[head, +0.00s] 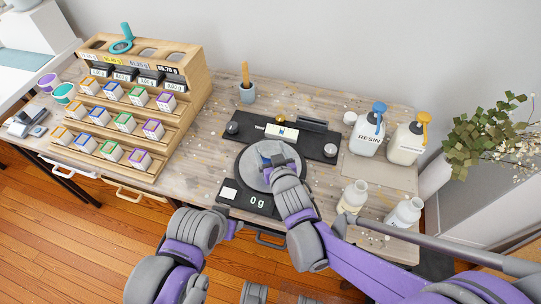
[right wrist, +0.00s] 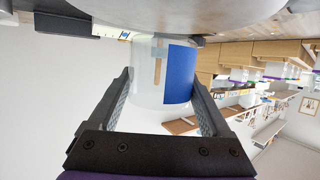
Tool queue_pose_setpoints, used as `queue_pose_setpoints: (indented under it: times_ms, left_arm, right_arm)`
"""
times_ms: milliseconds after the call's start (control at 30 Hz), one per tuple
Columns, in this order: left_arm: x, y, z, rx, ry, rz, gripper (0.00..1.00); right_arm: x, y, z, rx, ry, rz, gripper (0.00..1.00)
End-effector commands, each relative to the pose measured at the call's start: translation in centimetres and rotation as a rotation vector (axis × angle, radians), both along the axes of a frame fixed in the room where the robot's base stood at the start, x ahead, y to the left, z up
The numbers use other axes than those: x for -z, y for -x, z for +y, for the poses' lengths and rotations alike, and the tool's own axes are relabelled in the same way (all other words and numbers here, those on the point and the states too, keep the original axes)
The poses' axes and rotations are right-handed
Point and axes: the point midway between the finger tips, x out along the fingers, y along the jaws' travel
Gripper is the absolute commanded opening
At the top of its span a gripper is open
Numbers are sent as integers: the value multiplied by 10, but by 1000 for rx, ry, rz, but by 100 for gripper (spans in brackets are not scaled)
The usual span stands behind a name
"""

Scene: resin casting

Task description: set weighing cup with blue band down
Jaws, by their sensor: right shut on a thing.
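The weighing cup with the blue band (right wrist: 182,76) is a clear cup between the two fingers of my right gripper (right wrist: 162,100), which is shut on it. In the head view my right gripper (head: 276,161) is over the round grey plate of the scale (head: 250,180) and hides most of the cup. The scale's display (head: 257,199) reads 0 g. I cannot tell whether the cup touches the plate. My left gripper (head: 232,228) is low at the table's front edge, away from the cup; its fingers are not clear.
A black tray (head: 240,117) lies behind the scale. A resin bottle (head: 368,138) and another pump bottle (head: 405,146) stand at right, with two white bottles (head: 352,196) (head: 404,213) nearer. A wooden rack (head: 188,94) with small boxes fills the left. Bare tabletop lies between rack and scale.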

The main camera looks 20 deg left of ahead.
Motion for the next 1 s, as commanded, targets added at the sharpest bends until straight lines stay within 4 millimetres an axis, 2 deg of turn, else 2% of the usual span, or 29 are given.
queue_pose_setpoints:
  times_ms: [33, 133, 533, 567, 600, 633, 933, 1000]
  left_arm:
    - [4, 0, 0, 0, 0, 1, 50]
    - [8, 1, 0, 0, 0, 2, 50]
    - [11, 1, 0, 0, 0, 3, 50]
    - [10, 1, 0, 0, 0, 3, 50]
    - [10, 1, 0, 0, 0, 3, 50]
    - [10, 1, 0, 0, 0, 3, 50]
    - [6, 1, 0, 0, 0, 2, 50]
    - [6, 0, 0, 0, 0, 2, 50]
  right_arm:
    - [10, 0, 0, 0, 0, 1, 29]
    - [23, 0, 0, 0, -1, 0, 29]
    - [29, 0, 0, 0, 0, 0, 29]
    - [28, 0, 0, 0, 0, 0, 88]
    - [28, 0, 0, 0, 0, 0, 95]
    - [28, 0, 0, 0, 0, 0, 100]
    - [24, 0, 0, 0, 0, 0, 100]
    - [21, 5, -3, 0, 0, 0, 100]
